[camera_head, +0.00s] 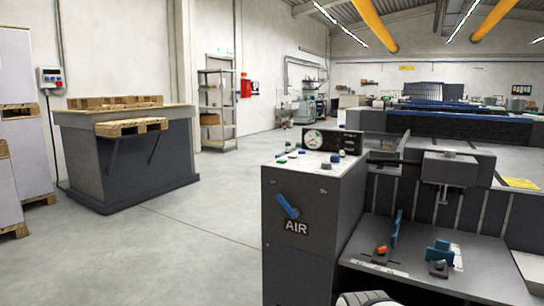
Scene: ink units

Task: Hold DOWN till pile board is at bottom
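A grey machine cabinet (310,215) stands at centre right, with several small green, white, blue and dark buttons (300,153) on its top. No DOWN label is readable at this size. A round gauge (313,139) sits on a dark panel behind the buttons. A blue lever (287,206) is on the cabinet's front, above an AIR label. Right of the cabinet is a flat grey board (435,262) in the machine; I cannot tell whether it is the pile board. My gripper is not in view. A white and dark rounded part shows at the bottom edge.
Blue and orange fittings (382,250) stand on the grey board. A dark grey bench (130,155) with wooden pallets (131,126) stands at left, beside stacked white blocks on pallets. A shelf rack (217,108) is at the back wall. The floor between bench and cabinet is clear.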

